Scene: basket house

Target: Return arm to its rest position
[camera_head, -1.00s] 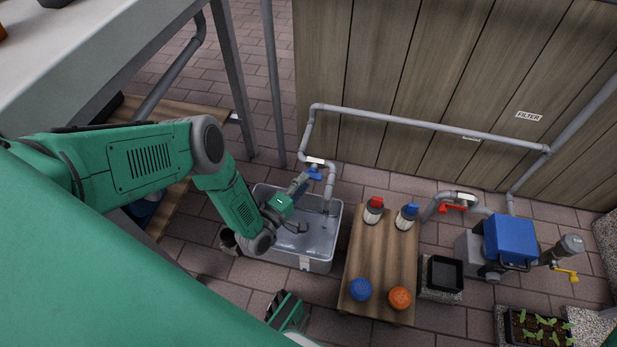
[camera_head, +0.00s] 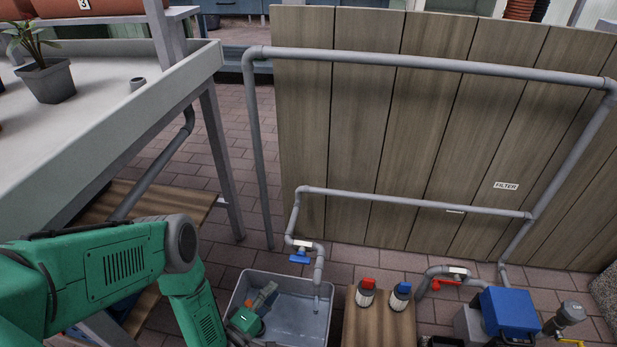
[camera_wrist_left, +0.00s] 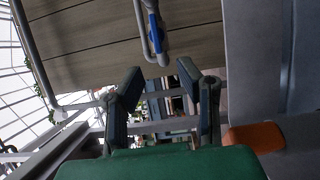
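My green left arm comes in from the left in the head view. Its gripper (camera_head: 264,299) hangs over the left part of the grey water basin (camera_head: 326,313), and nothing shows between its fingers. In the left wrist view the two fingers (camera_wrist_left: 158,82) are spread apart with an empty gap. A blue valve handle (camera_head: 300,257) on the grey pipe is above and right of the gripper; a blue handle also shows beyond the fingers in the left wrist view (camera_wrist_left: 154,28). My right gripper is out of view.
A white-topped table (camera_head: 110,110) with a potted plant (camera_head: 48,82) is at the left. A wooden stand (camera_head: 378,328) holds red- and blue-capped bottles. A blue pump (camera_head: 510,311) is at the right, before a wooden wall (camera_head: 365,130) with grey pipes.

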